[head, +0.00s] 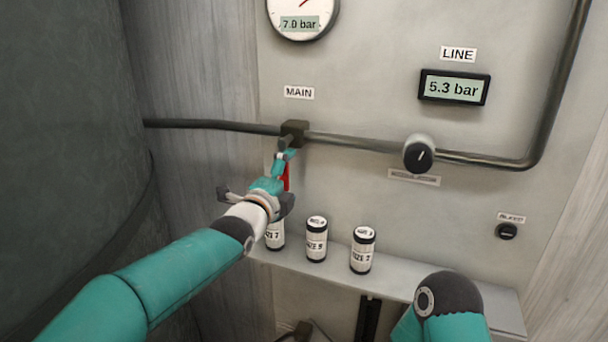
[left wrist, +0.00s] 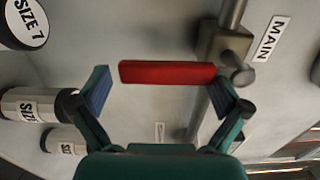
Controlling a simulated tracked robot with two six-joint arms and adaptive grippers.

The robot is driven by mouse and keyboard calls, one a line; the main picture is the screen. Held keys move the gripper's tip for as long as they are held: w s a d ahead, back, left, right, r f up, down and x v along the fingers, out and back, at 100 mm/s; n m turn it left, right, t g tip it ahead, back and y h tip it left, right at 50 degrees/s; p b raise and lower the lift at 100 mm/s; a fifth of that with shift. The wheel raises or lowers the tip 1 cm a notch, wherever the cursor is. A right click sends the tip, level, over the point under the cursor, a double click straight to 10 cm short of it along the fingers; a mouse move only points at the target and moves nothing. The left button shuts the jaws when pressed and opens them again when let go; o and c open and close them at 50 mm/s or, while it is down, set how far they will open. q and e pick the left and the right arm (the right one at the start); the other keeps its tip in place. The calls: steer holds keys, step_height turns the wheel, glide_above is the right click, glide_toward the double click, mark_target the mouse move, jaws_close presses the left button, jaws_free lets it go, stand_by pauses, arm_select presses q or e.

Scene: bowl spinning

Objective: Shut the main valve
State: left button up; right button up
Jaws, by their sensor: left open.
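The main valve has a dark block (head: 294,132) on the horizontal pipe, under the MAIN label. Its red lever (head: 287,177) hangs down from the block, across the pipe's line, partly hidden behind my left gripper (head: 281,172). In the left wrist view, the red lever (left wrist: 168,72) lies lengthwise across the gap between the spread fingertips of my left gripper (left wrist: 160,92). The valve block (left wrist: 222,43) is beyond the right-hand fingertip. The gripper is open and holds nothing; whether a fingertip touches the lever is unclear. My right gripper is out of view; only its arm shows.
A shelf (head: 395,272) below carries several labelled canisters, one (head: 275,236) close to my left gripper. A black knob (head: 418,154) sits on the pipe to the right. The LINE display (head: 454,88) reads 5.3 bar; the round gauge (head: 302,14) reads 7.0 bar.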

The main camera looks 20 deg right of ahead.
arm_select(q)
steer(key=shift+a+r, duration=0.1)
steer(key=shift+a, duration=0.05)
steer(key=shift+s+a, duration=0.45)
steer(key=shift+s, duration=0.1)
steer(key=v, duration=1)
steer(key=shift+s, duration=0.2)
steer(key=shift+f, duration=0.25)
